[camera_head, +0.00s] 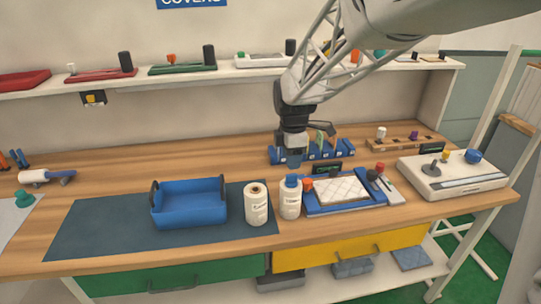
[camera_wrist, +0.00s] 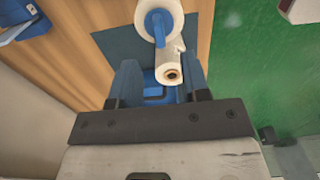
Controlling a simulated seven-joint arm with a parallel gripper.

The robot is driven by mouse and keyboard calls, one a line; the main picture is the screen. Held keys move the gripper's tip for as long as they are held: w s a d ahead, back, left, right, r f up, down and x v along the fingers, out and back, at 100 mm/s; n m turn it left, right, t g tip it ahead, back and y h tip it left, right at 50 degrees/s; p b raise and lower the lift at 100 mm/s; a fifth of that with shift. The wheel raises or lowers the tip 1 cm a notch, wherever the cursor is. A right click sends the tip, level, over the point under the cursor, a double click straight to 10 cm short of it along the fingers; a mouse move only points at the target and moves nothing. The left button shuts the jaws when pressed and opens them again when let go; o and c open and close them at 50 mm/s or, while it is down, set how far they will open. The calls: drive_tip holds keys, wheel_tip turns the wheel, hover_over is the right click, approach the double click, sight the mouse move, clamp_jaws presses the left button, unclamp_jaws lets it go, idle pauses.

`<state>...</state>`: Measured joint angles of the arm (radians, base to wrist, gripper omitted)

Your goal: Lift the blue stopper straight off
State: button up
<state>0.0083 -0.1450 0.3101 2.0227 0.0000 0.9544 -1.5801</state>
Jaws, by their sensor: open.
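The blue stopper (camera_head: 292,181) sits on top of a white labelled bottle (camera_head: 290,204) standing at the front middle of the bench. In the wrist view the blue stopper (camera_wrist: 157,28) and its bottle (camera_wrist: 178,12) lie beyond the fingertips, not between them. My gripper (camera_head: 293,164) points down, close above the stopper in the head view; the exact gap is hard to tell. In the wrist view my gripper (camera_wrist: 157,72) is open, with two blue fingers apart and nothing held.
A second white bottle (camera_head: 256,205) with a brown top stands close left of it. A blue tray (camera_head: 188,222) is further left on a dark mat (camera_head: 100,228). A blue board (camera_head: 352,206) with a white quilted pad (camera_head: 341,190) lies close right. A blue rack (camera_head: 330,153) stands behind.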

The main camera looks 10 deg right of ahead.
sight(292, 174)
drive_tip(key=shift+f, duration=0.65)
drive_tip(key=shift+d+f, duration=0.15)
drive_tip(key=shift+f, duration=2.45)
clamp_jaws()
